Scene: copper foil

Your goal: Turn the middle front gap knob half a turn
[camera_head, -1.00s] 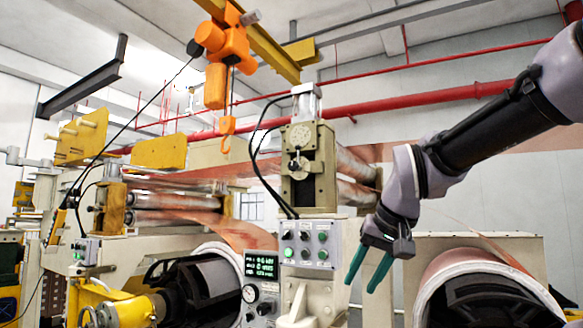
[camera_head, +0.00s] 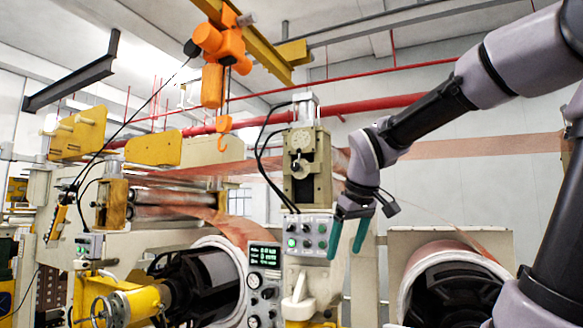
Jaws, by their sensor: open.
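A small dark knob (camera_head: 298,166) shows on the front of the beige roll-stand block (camera_head: 310,185) near the middle of the head view; I take it for the gap knob, but its markings are too small to read. My gripper (camera_head: 343,255) is open and empty, its two teal fingers pointing down. In the picture it is below and right of the knob, apart from it, at the right edge of the button panel (camera_head: 308,227). I cannot tell how near the fingers are to the panel.
A display with gauges (camera_head: 264,268) stands left of the panel. Black cables (camera_head: 266,170) loop left of the block. Copper rolls lie left (camera_head: 222,272) and right (camera_head: 425,262). An orange hoist hook (camera_head: 223,124) hangs at upper left.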

